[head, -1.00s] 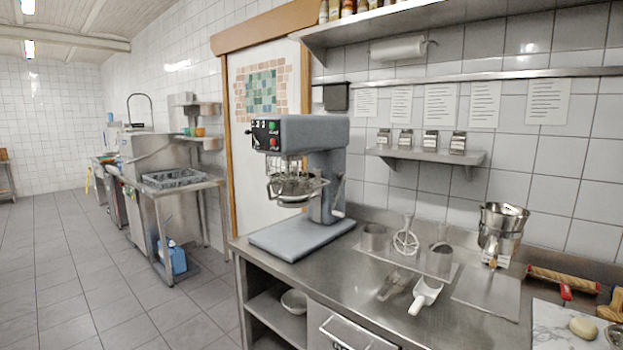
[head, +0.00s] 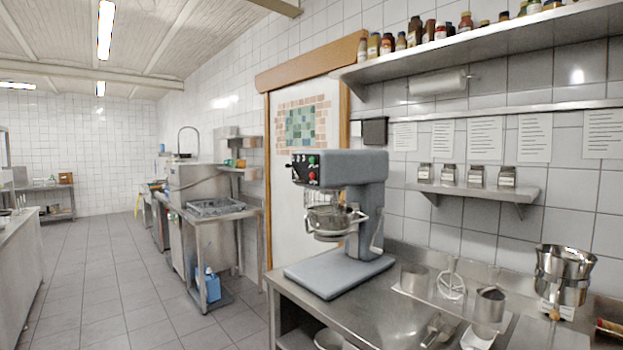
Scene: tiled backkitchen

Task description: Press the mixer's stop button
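The grey stand mixer (head: 345,215) stands on the left end of the steel counter. Its control panel (head: 305,168) is on the front of the head, on the left side in the head view. A green button (head: 312,160) sits above a red button (head: 312,175) on the panel. Black knobs or switches are beside them, too small to tell apart. A steel bowl (head: 331,220) is held under the mixer's head, with a wire guard above it. Neither of my grippers is in view.
A small shelf (head: 475,190) with jars is on the wall. Tiled floor (head: 105,270) is free to the left.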

